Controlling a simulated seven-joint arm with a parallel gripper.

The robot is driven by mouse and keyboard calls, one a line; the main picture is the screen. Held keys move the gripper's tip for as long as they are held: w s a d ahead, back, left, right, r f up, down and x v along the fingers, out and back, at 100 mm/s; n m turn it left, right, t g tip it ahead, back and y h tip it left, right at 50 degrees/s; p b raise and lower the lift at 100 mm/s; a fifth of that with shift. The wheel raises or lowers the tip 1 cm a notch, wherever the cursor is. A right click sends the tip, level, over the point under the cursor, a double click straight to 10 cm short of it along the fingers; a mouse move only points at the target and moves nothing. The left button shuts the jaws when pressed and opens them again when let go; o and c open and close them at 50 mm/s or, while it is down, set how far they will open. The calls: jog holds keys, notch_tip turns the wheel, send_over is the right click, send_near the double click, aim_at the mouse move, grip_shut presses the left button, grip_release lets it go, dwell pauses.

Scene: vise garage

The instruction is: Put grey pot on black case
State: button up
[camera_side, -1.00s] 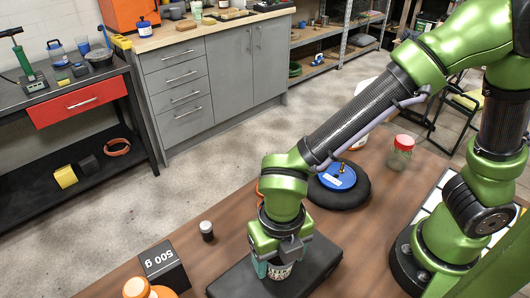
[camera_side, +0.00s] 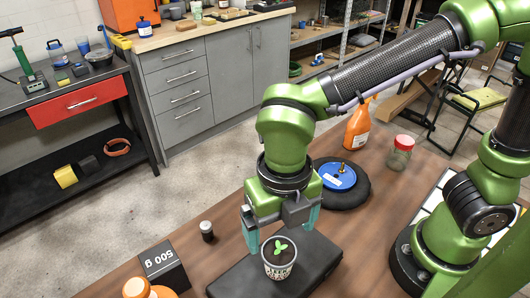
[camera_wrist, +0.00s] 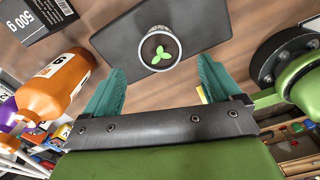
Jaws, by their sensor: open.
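The grey pot (camera_side: 279,260), with dark soil and a small green plant, stands upright on the flat black case (camera_side: 235,277) on the wooden table. In the wrist view the pot (camera_wrist: 160,47) sits on the case (camera_wrist: 205,20), inside its edges. My gripper (camera_side: 282,231) is open and empty, raised above and behind the pot. In the wrist view its two teal fingers (camera_wrist: 160,85) are spread wide, with the pot beyond their tips and clear of them.
A blue disc on a black round base (camera_side: 343,190), an orange bottle (camera_side: 358,125) and a red-lidded glass jar (camera_side: 399,153) stand behind.

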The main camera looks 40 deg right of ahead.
aim_at(280, 250)
jog(key=w+d+r+n+t+y, duration=0.1)
jog(key=d+r+n+t, duration=0.2)
jog(key=d+n, duration=0.8)
jog(key=w+d+r+n+t+y, duration=0.1)
jog(key=d+r+n+t, duration=0.3)
jog(key=d+n, duration=0.6)
jog(key=r+n, duration=0.1)
jog(key=n, duration=1.3)
jog(key=shift+w+d+r, duration=0.15)
jog(key=shift+w+d, duration=0.15)
jog(key=shift+d, duration=0.1)
